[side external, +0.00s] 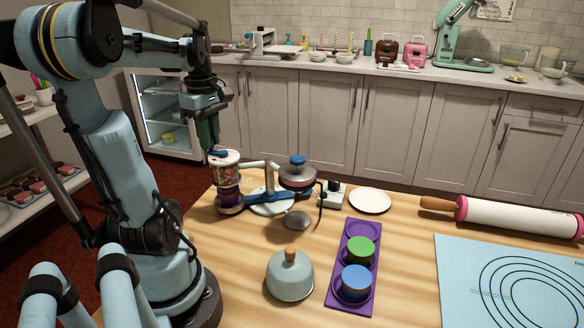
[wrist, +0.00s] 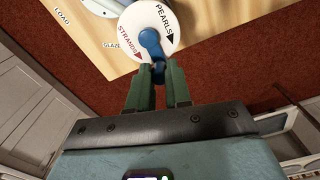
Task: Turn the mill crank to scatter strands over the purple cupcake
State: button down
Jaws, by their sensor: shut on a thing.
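The mill (side external: 227,172) is a clear cylinder of coloured sprinkles at the left of the table. Its white top disc (wrist: 133,20) reads STRANDS on the left and PEARLS on the right in the wrist view. The blue crank (wrist: 151,40) sits on the disc, its arm pointing down in the picture between the two labels. My gripper (wrist: 158,72) has its green fingers shut on the crank's end; it shows above the mill in the side view (side external: 211,146). A purple band (side external: 228,189) shows low on the mill; I cannot tell whether it is the purple cupcake.
A blue-armed stand with a red-rimmed pot (side external: 298,176) is right of the mill. A purple tray (side external: 337,292) holds green and blue cupcakes. A grey dome (side external: 290,276), white plate (side external: 370,200), rolling pin (side external: 510,214) and blue mat (side external: 460,285) lie around.

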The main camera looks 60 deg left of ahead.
aim_at(214, 161)
jog(key=shift+s+d, duration=0.35)
jog(key=shift+d, duration=0.3)
jog(key=shift+s+d, duration=0.15)
jog(key=shift+d, duration=0.5)
jog(key=shift+d, duration=0.55)
jog(key=shift+w, duration=0.25)
